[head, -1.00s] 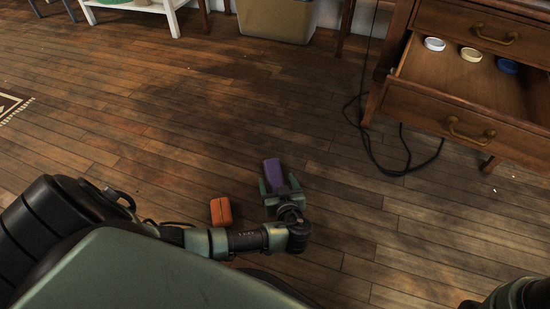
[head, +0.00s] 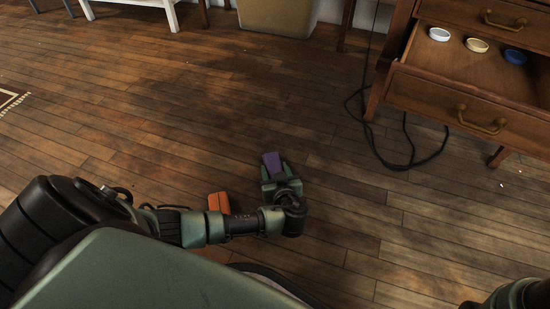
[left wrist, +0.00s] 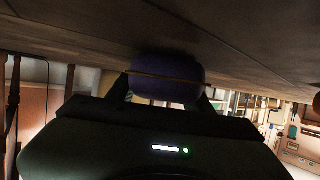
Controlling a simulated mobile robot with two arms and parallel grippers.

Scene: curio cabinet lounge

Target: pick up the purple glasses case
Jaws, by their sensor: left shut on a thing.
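The purple glasses case (head: 272,162) is between the fingers of my left gripper (head: 273,179), low over the wooden floor in the head view. I cannot tell whether it touches the floor. In the left wrist view the dark purple case (left wrist: 168,68) sits between the two fingers of the left gripper (left wrist: 164,90), which is shut on it. Part of the case is hidden by the gripper. At the lower right of the head view a piece of my right arm shows, but its gripper does not.
An orange case (head: 218,202) lies on the floor just left of my left gripper, partly behind my arm. A wooden cabinet (head: 440,103) with an open drawer holding three round lids stands at the right. A black cable (head: 405,165) lies beside it. The middle floor is clear.

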